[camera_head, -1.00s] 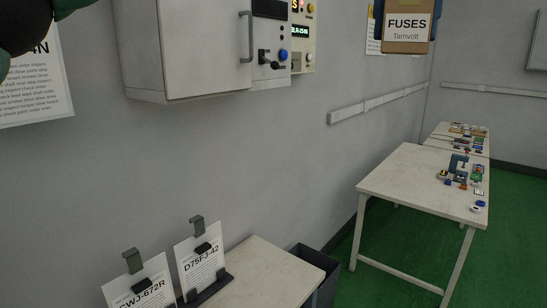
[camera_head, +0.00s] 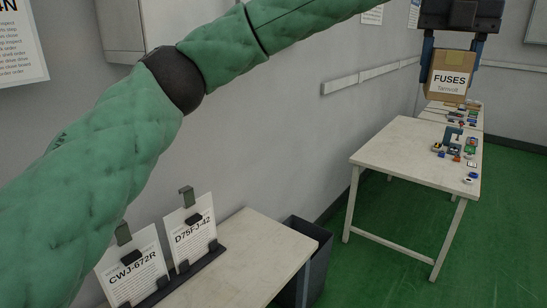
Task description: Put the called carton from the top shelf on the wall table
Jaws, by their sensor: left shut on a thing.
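My left gripper (camera_head: 451,72), at the upper right, is shut on a brown carton (camera_head: 449,94) labelled "FUSES Tarnvolt". Its blue fingers are on either side of the carton, which hangs upright in the air in front of the far worktables. A pale table (camera_head: 262,250) stands against the wall at the bottom, well below and left of the carton. Its right part is bare; its left part is hidden by my green left arm. The top shelf and my right gripper are out of view.
Cards CWJ-672R (camera_head: 133,270) and D75FJ-42 (camera_head: 194,236) stand in a dark holder on the pale table. A dark bin (camera_head: 306,260) stands beside it. A larger worktable (camera_head: 395,150) at right holds small parts and tools; its left part is clear.

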